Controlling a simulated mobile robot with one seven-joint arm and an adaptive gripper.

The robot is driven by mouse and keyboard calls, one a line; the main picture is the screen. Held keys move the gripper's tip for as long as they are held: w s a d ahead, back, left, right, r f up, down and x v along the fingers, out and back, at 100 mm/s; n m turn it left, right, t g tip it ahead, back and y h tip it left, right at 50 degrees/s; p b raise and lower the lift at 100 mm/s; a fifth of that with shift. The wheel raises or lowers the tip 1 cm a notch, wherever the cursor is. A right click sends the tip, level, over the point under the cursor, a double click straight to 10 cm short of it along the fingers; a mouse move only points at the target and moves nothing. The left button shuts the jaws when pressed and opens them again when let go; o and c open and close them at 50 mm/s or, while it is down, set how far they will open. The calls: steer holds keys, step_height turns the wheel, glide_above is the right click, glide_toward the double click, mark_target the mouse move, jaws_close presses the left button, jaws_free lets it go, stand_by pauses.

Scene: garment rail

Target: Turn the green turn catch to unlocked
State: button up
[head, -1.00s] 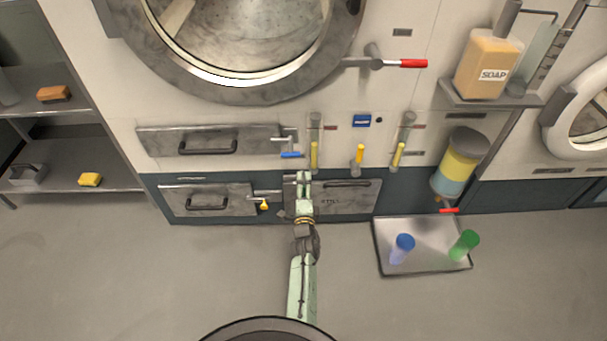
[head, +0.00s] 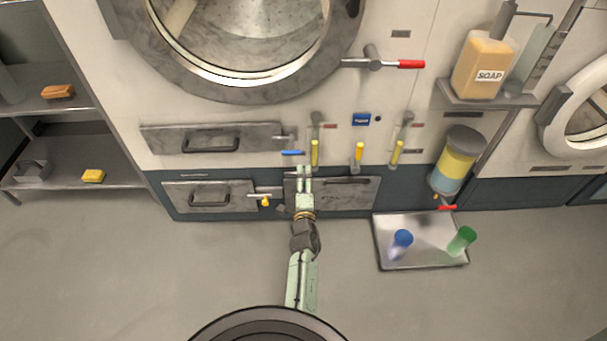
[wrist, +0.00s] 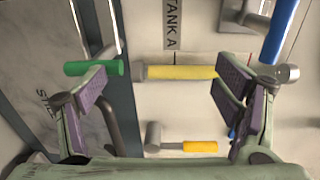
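The green turn catch shows in the wrist view as a short green handle (wrist: 76,68) at the left, by the edge of the grey STILL panel (wrist: 40,100). My gripper (wrist: 168,80) is open, its two fingers wide apart. The left fingertip overlaps the green handle in the picture; I cannot tell whether they touch. A yellow handle (wrist: 180,72) lies between the fingers in the picture. In the head view my gripper (head: 304,170) is at the top of the STILL panel (head: 345,195) and the green catch is hidden.
A blue-handled lever (head: 292,152) is just above left of my gripper. Yellow handles (head: 359,151) stand along the machine front. A small yellow catch (head: 265,202) is to the left. A tray (head: 425,222) with two bottles is on the floor at right.

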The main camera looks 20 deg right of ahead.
steer(key=p+v, duration=0.8)
steer(key=v, duration=0.2)
steer(key=shift+s+f, duration=0.4)
steer(key=shift+f, duration=0.2)
steer(key=shift+p, duration=0.3)
stand_by(0.4)
